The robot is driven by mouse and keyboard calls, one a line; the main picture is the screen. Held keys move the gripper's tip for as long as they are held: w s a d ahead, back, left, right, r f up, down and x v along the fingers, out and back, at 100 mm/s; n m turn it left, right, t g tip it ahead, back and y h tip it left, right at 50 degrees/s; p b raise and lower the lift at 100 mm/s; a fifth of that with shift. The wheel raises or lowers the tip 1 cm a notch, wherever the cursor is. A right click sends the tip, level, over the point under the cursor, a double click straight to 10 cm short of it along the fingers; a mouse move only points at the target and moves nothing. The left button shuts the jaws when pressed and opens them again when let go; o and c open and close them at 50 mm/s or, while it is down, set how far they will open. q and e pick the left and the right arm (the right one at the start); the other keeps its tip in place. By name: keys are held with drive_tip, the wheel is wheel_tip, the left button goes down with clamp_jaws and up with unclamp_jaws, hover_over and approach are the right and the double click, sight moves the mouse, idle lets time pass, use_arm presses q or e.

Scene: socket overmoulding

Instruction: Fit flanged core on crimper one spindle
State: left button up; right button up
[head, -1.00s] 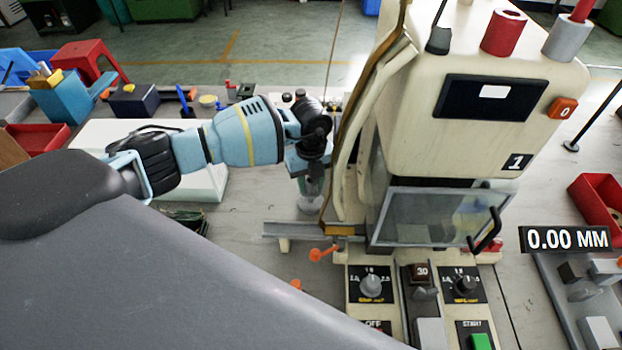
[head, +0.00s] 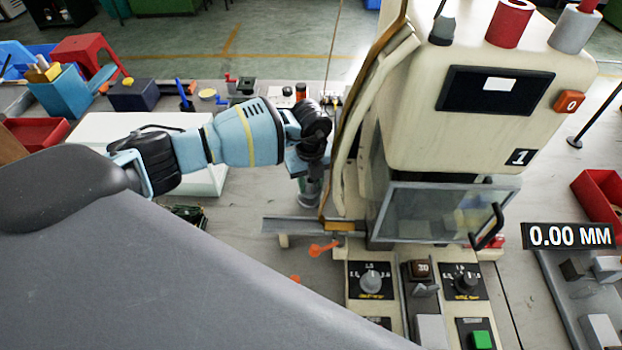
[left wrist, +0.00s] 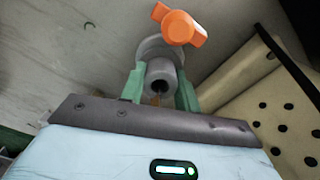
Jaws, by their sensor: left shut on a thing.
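The grey flanged core (left wrist: 161,76) is held between the green fingers of my left gripper (left wrist: 160,91). Its round bore faces the left wrist camera and its wider flange lies on the far side. In the head view my left gripper (head: 310,188) points down, left of crimper one (head: 500,110), the cream machine labelled 1. The core is mostly hidden there by the wrist and fingers. An orange winged piece (left wrist: 180,27) shows just beyond the flange in the left wrist view; I cannot tell whether they touch. The spindle cannot be made out clearly. My right gripper is not in view.
A metal rail (head: 290,226) juts left from the crimper, with an orange lever (head: 323,248) below it. A clear guard (head: 440,212) with a black handle covers the crimper's front. A white box (head: 205,178) stands behind my left arm. A red bin (head: 600,200) is at right.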

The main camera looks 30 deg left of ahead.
use_arm(q)
drive_tip(key=shift+f+b, duration=0.3)
drive_tip(key=shift+f, duration=0.8)
drive_tip(key=o, duration=1)
drive_tip(key=shift+o, duration=0.2)
drive_tip(key=shift+r, duration=0.1)
wheel_tip(320, 180, up, 8)
drive_tip(key=shift+f+p, duration=0.15)
drive_tip(key=shift+p, duration=0.25)
